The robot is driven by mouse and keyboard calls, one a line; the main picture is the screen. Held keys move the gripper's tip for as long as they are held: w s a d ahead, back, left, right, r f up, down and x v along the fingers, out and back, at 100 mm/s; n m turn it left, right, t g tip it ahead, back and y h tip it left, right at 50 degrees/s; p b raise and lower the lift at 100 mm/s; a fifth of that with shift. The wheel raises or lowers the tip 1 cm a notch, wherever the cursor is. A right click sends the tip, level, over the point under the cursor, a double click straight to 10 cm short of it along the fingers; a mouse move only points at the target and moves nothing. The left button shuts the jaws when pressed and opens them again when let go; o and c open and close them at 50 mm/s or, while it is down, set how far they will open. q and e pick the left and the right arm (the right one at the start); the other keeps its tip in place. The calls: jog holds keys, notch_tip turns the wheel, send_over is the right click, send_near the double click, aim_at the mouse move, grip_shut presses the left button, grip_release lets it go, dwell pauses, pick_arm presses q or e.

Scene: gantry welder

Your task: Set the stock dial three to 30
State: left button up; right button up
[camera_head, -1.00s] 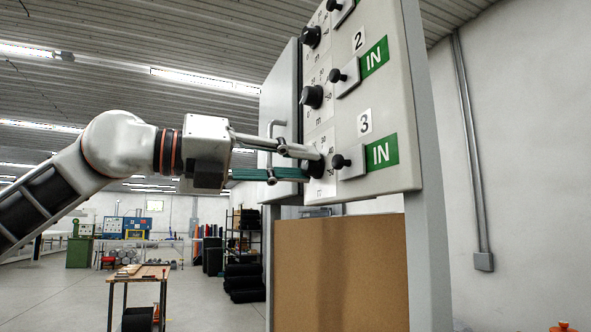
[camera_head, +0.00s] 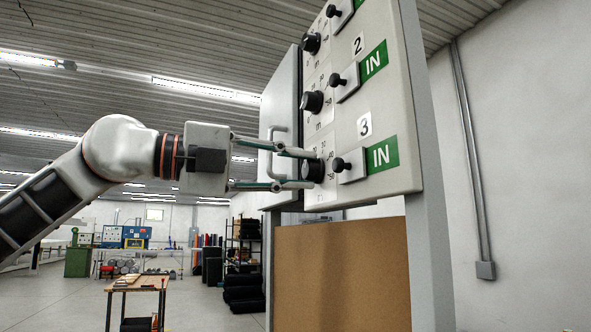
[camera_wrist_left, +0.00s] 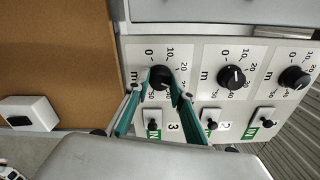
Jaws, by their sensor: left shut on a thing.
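Stock dial three (camera_head: 313,171) is a black round knob on the grey panel, beside the white plate marked 3 and a green IN label. My left gripper (camera_head: 312,170) is shut on this dial, one finger above and one below it in the head view. In the left wrist view the two green-sided fingers (camera_wrist_left: 161,88) flank the black knob (camera_wrist_left: 160,76). Scale numbers from 0 to 50 ring it, some partly covered by the fingers. I cannot make out where its pointer stands. My right gripper is not in view.
Dial two (camera_head: 312,102) and another dial (camera_head: 311,43) sit above on the same panel (camera_head: 390,100). A small black-knobbed slider (camera_head: 341,164) lies close right of dial three. A brown board (camera_head: 340,270) is below. Open floor lies left, with a small table (camera_head: 137,286).

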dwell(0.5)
pick_arm(q)
jog(key=o, duration=1.1)
jog(key=v, duration=1.2)
jog(key=shift+w, duration=0.1)
